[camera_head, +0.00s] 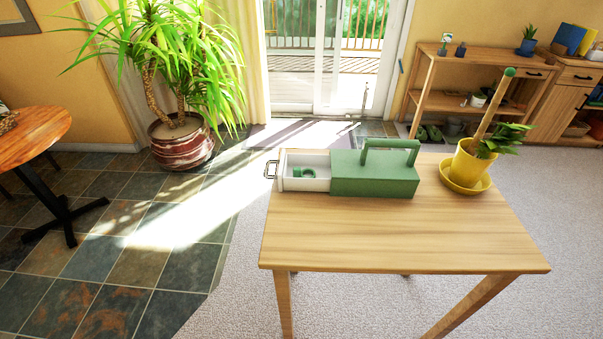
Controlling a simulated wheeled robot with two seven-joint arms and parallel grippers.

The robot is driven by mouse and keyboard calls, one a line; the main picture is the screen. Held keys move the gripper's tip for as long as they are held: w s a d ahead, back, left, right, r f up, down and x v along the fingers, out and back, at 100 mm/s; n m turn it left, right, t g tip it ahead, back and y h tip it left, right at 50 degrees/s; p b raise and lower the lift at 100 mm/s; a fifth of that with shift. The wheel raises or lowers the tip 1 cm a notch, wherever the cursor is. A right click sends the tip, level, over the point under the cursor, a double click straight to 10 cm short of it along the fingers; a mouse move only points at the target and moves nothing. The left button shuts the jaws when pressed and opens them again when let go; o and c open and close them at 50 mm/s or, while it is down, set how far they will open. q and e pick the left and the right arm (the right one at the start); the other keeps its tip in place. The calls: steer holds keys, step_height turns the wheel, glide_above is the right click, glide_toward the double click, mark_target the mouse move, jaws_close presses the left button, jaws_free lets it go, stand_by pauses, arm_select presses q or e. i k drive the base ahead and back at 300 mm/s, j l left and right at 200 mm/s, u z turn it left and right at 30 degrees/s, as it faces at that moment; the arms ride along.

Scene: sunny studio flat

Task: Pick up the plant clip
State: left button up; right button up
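A green plant clip (304,172) lies in the open white drawer (290,184) of a green toolbox-like case (375,178) with a handle on top. The case stands on the far side of a wooden table (390,235). The clip looks like a small ring-shaped piece with a block beside it; its details are too small to tell. Neither of my grippers is in view.
A yellow pot (466,165) with a leafy plant and a green-tipped stake stands on a yellow saucer (450,184) at the table's right. The table's front half is clear. A large potted plant (183,143), a round table (38,138) and a wooden shelf (450,103) stand farther off.

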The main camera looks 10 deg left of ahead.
mark_target(296, 172)
steer(key=j+z, duration=0.2)
steer(key=j, duration=0.2)
steer(key=j+z, duration=0.25)
steer(key=j, duration=0.15)
steer(key=k+j+z, duration=0.2)
steer(key=j, duration=0.2)
steer(key=j+z, duration=0.25)
steer(key=k+j+z, duration=0.2)
steer(key=j, duration=0.25)
steer(key=i+j+z, duration=0.15)
steer(key=j+z, duration=0.25)
steer(key=j, duration=0.3)
steer(key=j+z, duration=0.45)
steer(key=j, duration=0.2)
steer(key=j+z, duration=0.4)
steer(key=j, duration=0.3)
steer(key=k, duration=0.05)
